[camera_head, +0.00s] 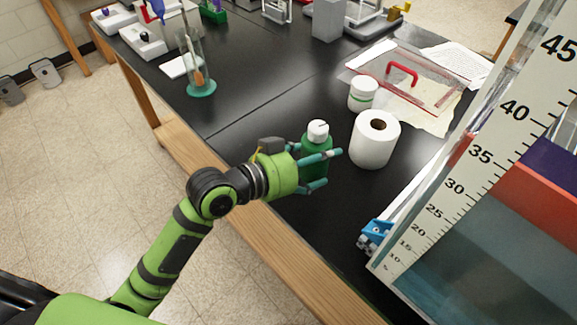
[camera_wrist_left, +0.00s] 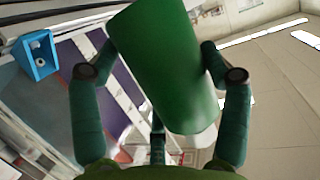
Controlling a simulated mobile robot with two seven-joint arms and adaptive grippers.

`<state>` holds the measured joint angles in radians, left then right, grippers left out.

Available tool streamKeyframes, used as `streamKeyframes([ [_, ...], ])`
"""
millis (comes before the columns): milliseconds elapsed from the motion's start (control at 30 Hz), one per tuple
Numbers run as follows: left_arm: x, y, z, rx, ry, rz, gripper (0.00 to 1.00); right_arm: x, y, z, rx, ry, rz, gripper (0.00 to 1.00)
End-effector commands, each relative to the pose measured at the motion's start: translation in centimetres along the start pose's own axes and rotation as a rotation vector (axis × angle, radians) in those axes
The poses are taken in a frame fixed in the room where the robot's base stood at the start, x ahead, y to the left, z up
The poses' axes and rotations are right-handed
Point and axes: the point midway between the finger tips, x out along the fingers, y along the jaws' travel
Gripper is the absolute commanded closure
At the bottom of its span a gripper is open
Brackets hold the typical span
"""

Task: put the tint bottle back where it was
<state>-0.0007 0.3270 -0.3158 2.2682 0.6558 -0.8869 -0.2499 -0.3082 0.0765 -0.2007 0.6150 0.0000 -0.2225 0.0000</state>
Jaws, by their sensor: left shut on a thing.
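The tint bottle (camera_head: 315,147) is green with a white cap. It is upright, or close to it, at the near edge of the black bench. My left gripper (camera_head: 318,170) is around its body with teal fingers on both sides, shut on it. In the left wrist view the green bottle body (camera_wrist_left: 165,65) fills the space between the fingers of the left gripper (camera_wrist_left: 158,75). I cannot tell whether the bottle's base touches the bench, as the fingers hide its lower part. My right gripper is in neither view.
A white paper roll (camera_head: 374,140) stands just right of the bottle, with a white jar (camera_head: 362,94) behind it. A clear box with a red handle (camera_head: 402,74) lies farther back. A tall scaled tank (camera_head: 480,170) stands at right. The black bench (camera_head: 255,105) is clear left of the bottle.

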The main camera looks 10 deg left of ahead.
Motion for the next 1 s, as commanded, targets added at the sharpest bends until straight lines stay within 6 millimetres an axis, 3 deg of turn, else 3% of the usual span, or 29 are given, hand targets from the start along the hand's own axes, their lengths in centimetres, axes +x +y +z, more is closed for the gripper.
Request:
streamKeyframes([
  [133,-0.1,-3.7,2.3,-0.002,-0.005,-0.006,0.61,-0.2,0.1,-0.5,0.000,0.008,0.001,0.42],
  [333,-0.1,-6.9,4.3,-0.001,0.000,-0.002,0.61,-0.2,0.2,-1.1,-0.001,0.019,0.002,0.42],
  [467,-0.1,-7.6,4.8,0.000,0.002,-0.001,0.61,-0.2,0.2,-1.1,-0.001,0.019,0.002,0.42],
  [767,1.0,-7.6,8.3,-0.003,0.002,-0.002,0.61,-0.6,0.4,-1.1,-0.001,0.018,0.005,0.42],
  [1000,1.1,-7.6,8.6,0.001,0.002,-0.002,0.61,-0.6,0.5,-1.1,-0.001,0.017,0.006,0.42],
])
